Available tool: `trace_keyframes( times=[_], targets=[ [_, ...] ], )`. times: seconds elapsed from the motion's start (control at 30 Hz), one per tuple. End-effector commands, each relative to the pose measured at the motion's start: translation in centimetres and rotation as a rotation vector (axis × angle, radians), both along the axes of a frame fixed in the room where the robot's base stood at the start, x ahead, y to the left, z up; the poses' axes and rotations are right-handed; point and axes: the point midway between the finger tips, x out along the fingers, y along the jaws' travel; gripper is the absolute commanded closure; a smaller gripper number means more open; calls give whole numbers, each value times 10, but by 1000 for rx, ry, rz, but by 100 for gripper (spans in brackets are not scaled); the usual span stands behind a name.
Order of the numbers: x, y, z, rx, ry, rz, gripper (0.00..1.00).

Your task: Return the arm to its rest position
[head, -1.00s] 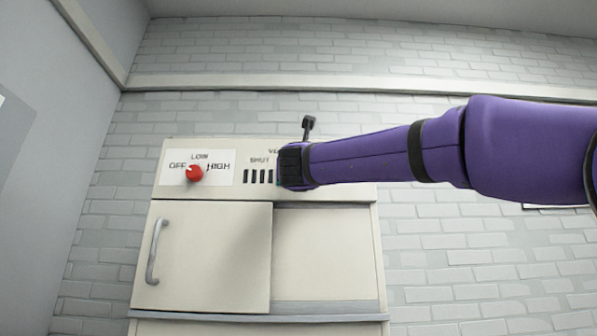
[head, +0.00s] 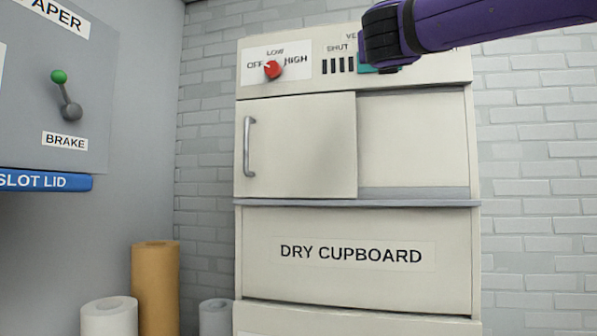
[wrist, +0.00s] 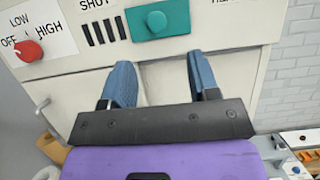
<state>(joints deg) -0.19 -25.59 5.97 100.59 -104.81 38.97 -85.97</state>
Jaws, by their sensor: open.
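My purple arm (head: 510,22) reaches in from the upper right of the head view, its dark wrist end in front of the top panel of the cream dry cupboard (head: 405,150). My gripper (wrist: 160,65) shows in the wrist view with its two blue fingers wide apart and nothing between them. A teal plate with a round knob (wrist: 157,20) lies beyond the fingertips. In the head view my wrist hides most of that plate; only a teal edge shows. The fingers are hidden there.
A red knob (head: 272,69) and dark vent slots (head: 338,66) are on the cupboard's panel. A grey panel with a green-tipped brake lever (head: 66,95) stands at left, above paper rolls (head: 155,285). A bench with small items (wrist: 300,155) shows at lower right in the wrist view.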

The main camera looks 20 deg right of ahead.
Motion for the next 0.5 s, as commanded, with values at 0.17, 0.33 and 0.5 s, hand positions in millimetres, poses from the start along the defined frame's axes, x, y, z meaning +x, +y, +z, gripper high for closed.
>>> trace_keyframes(
  times=[0.17, 0.33, 0.5],
  targets=[
    [0, -1, -5, 26, -1, 6, 45],
    [-4, -14, -50, 292, -20, 53, 45],
    [-16, -29, -135, 783, -78, 76, 45]
  ],
)
